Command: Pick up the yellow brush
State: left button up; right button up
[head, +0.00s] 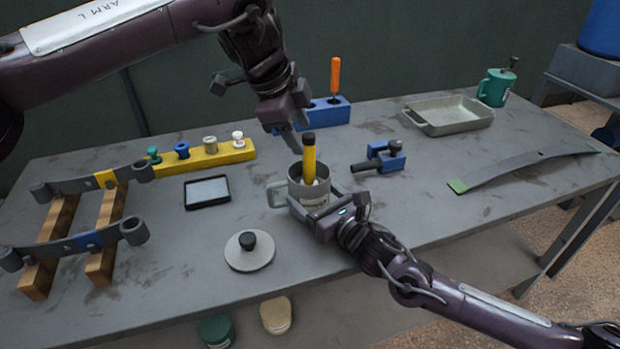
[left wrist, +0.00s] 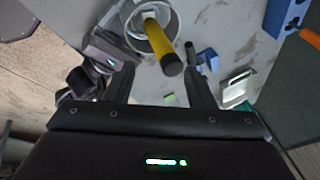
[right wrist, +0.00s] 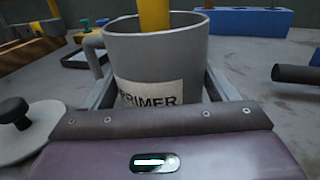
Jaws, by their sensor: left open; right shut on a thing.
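The yellow brush (head: 309,160) stands in a grey mug (head: 295,190), its black-tipped handle pointing up. In the left wrist view the brush handle (left wrist: 163,40) points toward the camera, with its black end between the fingers. My left gripper (head: 290,138) is open, just above and beside the handle's top, and holds nothing. My right gripper (head: 318,205) is shut on the mug. In the right wrist view the mug (right wrist: 160,60), labelled PRIMER, sits between the fingers.
A grey lid (head: 249,256) with a black knob lies in front of the mug. A blue block (head: 325,113) with an orange-handled tool stands behind. A blue clamp (head: 385,158) is to the right, a black-framed tray (head: 207,192) to the left.

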aim_at(309, 135)
pick_arm(q)
jog(key=m, duration=0.2)
jog(key=shift+d+r+m+y, duration=0.25)
jog(key=shift+d+m+y, duration=0.05)
jog(key=shift+d, duration=0.05)
jog(key=m, duration=0.3)
jog(key=r+m+y, duration=0.1)
jog(key=shift+d+t, duration=0.3)
jog(key=m, duration=0.2)
jog(key=r+m+y, duration=0.1)
jog(key=m, duration=0.1)
jog(key=shift+d, duration=0.3)
jog(key=f+m, duration=0.1)
jog(key=w+f+m+y, duration=0.1)
jog(key=f+m, duration=0.1)
jog(key=w+f+m+t, duration=0.1)
jog(key=shift+w+d+f, duration=0.1)
jog(key=shift+f, duration=0.3)
jog(key=shift+s+x, duration=0.2)
jog(key=shift+x, duration=1.1)
jog(key=shift+s+x, duration=0.25)
jog(key=shift+x, duration=1.1)
jog(key=shift+f, duration=0.1)
grip_shut()
